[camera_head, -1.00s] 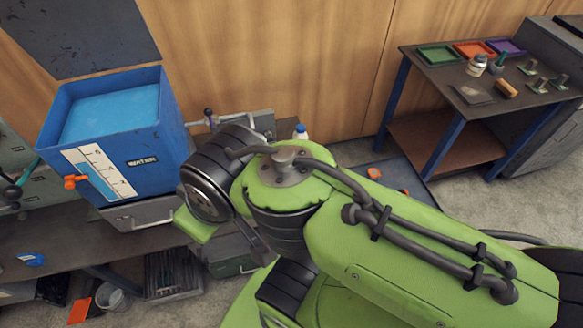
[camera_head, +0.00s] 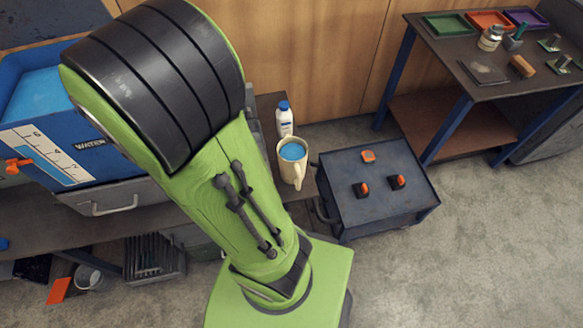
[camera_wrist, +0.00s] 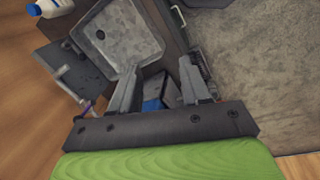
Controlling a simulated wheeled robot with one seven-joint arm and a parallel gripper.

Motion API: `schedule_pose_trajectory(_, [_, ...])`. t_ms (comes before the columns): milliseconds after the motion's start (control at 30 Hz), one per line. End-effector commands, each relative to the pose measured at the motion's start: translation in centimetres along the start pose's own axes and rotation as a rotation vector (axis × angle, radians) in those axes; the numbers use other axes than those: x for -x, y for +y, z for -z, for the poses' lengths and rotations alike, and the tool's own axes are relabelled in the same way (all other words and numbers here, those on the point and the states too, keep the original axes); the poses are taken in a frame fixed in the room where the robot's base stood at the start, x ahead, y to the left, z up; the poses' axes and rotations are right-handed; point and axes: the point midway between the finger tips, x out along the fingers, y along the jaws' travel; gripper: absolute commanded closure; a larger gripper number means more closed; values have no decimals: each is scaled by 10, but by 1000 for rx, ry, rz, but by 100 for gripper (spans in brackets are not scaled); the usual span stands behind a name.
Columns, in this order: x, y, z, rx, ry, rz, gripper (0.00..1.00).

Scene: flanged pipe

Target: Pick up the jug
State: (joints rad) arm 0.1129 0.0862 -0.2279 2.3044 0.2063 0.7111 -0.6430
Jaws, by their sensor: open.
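The jug (camera_head: 285,175) is cream-coloured, with a handle on its near side and blue liquid inside. It stands upright on the bench in the head view, near the bench's right end. My gripper (camera_wrist: 158,78) shows in the wrist view with its two fingers apart and nothing held between them. In the head view my arm hides the gripper. I cannot make out the jug in the wrist view.
A white bottle with a blue cap (camera_head: 285,118) stands just behind the jug. A dark cabinet (camera_head: 385,215) with orange-topped knobs is to its right. A blue water tank (camera_head: 92,162) is at left. A grey tray (camera_wrist: 118,45) lies beyond my fingers. Open floor lies right.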

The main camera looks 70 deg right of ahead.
Motion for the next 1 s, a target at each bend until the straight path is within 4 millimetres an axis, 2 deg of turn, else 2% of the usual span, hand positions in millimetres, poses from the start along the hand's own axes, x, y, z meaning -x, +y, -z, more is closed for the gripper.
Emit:
schedule_pose_trajectory(33, [-34, 9, -2, 23, -70, -5, 53])
schedule_pose_trajectory(133, [-96, 34, -16, 100, -226, -21, 53])
schedule_pose_trajectory(200, [-141, 52, -33, 170, -352, -27, 53])
schedule_pose_trajectory(300, [-194, 73, -60, 276, -516, -20, 53])
schedule_pose_trajectory(333, [-205, 78, -68, 304, -558, -17, 53])
schedule_pose_trajectory(400, [-224, 87, -83, 359, -631, -8, 53])
schedule_pose_trajectory(500, [-236, 93, -94, 402, -683, 1, 53])
schedule_pose_trajectory(633, [-250, 96, -108, 409, -694, 6, 53])
schedule_pose_trajectory(900, [-302, 104, -148, 406, -692, 6, 53])
schedule_pose_trajectory(1000, [-313, 106, -157, 408, -689, 5, 53])
